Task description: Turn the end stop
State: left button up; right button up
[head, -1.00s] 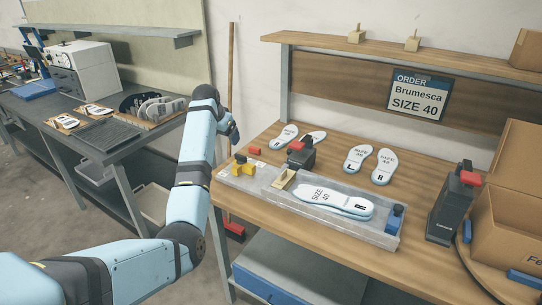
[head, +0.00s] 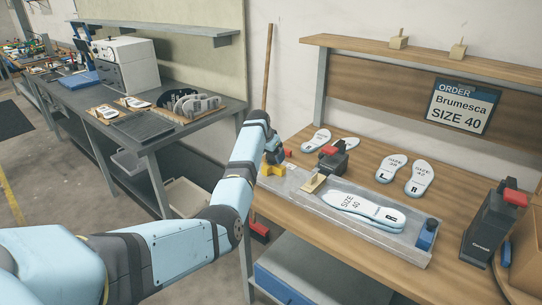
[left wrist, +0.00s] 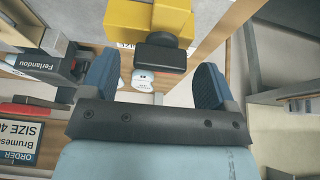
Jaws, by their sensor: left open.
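The end stop appears to be the yellow block (head: 272,169) with a black knob, at the left end of the grey metal fixture (head: 300,187). In the left wrist view the yellow block (left wrist: 130,17) and its black knob (left wrist: 163,55) show just ahead of the fingertips. My left gripper (head: 275,153) is right at the yellow block and partly hides it. In the left wrist view the left gripper (left wrist: 155,80) is open, its fingers on either side of the knob's line; I cannot tell whether they touch it. My right gripper is not in view.
A stack of insoles (head: 365,208) marked size 40 lies in the fixture, with a blue clamp (head: 428,233) at its right end. A black and red device (head: 333,160) stands behind. Loose insoles (head: 392,168) lie farther back. A dark upright machine (head: 492,225) stands at right.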

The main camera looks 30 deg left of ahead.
pick_arm(q)
jog(key=shift+w+f, duration=0.1)
jog(key=shift+f, duration=0.15)
jog(key=c, duration=0.9)
jog(key=shift+r, duration=0.1)
